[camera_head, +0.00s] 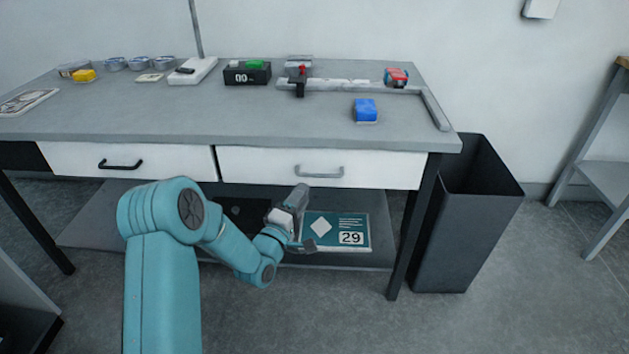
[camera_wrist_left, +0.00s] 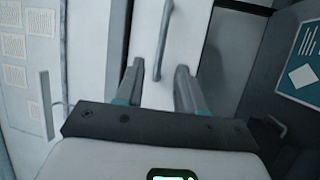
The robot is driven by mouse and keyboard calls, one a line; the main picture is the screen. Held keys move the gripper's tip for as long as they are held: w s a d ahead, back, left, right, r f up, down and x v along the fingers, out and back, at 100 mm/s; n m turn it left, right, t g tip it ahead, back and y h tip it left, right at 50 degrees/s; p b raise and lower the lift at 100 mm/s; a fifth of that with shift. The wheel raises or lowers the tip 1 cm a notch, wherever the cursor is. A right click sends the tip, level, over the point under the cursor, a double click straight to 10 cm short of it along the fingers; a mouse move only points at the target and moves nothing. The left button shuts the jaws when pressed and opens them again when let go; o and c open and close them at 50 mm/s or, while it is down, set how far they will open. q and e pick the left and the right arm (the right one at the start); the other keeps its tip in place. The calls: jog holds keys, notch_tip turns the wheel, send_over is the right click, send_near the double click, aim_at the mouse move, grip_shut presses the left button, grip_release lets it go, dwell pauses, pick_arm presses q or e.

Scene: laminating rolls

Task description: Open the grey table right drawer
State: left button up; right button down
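The grey table (camera_head: 200,118) has a white right drawer (camera_head: 260,168) whose front looks flush and closed. The drawer has a grey bar handle (camera_head: 319,172), which also shows in the left wrist view (camera_wrist_left: 163,45). My left gripper (camera_head: 306,217) is open and empty, in front of and below the handle in the head view. In the left wrist view my two fingers (camera_wrist_left: 160,66) stand apart, with the handle's near end appearing between them. Whether they touch it cannot be told. My right gripper is not in view.
The left drawer (camera_head: 75,159) has a black handle. A teal box marked 29 (camera_head: 361,224) lies on the lower shelf (camera_head: 105,228) behind my gripper. A dark bin (camera_head: 465,225) stands right of the table. A blue block (camera_head: 365,110) and other items rest on top.

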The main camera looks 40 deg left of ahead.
aim_at(313, 180)
pick_arm(q)
jog(key=x, duration=0.7)
jog(key=shift+w+d, duration=0.1)
grip_shut()
